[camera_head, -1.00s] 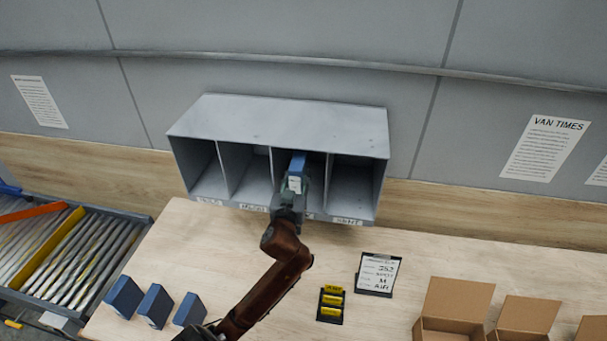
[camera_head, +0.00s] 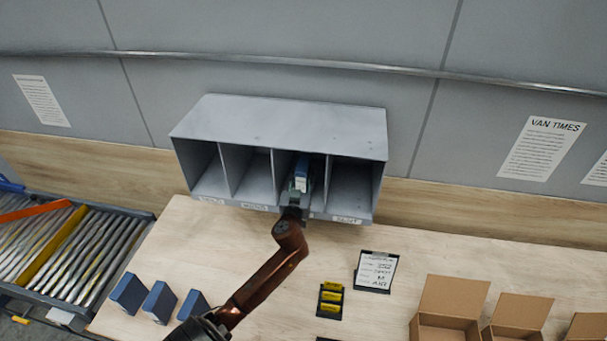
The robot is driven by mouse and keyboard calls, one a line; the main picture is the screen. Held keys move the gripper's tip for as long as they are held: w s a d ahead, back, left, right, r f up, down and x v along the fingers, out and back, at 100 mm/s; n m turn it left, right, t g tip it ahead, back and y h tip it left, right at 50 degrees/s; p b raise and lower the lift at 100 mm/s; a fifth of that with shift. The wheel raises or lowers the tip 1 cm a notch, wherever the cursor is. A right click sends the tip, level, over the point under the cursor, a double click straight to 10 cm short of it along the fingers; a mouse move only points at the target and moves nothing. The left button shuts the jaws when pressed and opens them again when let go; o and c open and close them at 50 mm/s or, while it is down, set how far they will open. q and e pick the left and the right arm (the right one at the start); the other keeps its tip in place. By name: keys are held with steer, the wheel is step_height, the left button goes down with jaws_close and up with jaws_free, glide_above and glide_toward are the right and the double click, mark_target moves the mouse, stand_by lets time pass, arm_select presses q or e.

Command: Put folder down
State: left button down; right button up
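A blue folder (camera_head: 302,170) stands upright inside the third compartment from the left of the grey sorter (camera_head: 280,118), with its light label end toward me. My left gripper (camera_head: 298,186) is at the mouth of that compartment and appears shut on the folder's near end. The arm hides part of the sorter's front lip, and shadow hides whether the folder touches the compartment floor. Several other blue folders (camera_head: 159,303) stand in a row at the table's front left. My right gripper is not in view.
The other sorter compartments look empty. On the wooden table (camera_head: 240,232) are a clipboard card (camera_head: 376,271), a dark holder with yellow pieces (camera_head: 331,299) and open cardboard boxes (camera_head: 452,297). A roller conveyor (camera_head: 75,255) is at the left.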

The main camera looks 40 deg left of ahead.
mark_target(301, 187)
arm_select(q)
steer(key=c, duration=1.9)
jaws_free()
steer(key=shift+f, duration=0.15)
steer(key=shift+c, duration=0.2)
steer(key=o, duration=0.4)
steer(key=shift+o, duration=0.2)
steer(key=shift+r, duration=0.2)
steer(key=b+v, duration=0.2)
steer(key=v, duration=0.8)
steer(key=shift+s+d+f+b, duration=0.1)
steer(key=shift+s+d+b, duration=0.1)
steer(key=shift+s+b, duration=0.15)
steer(key=shift+s+d, duration=0.3)
steer(key=shift+s, duration=0.3)
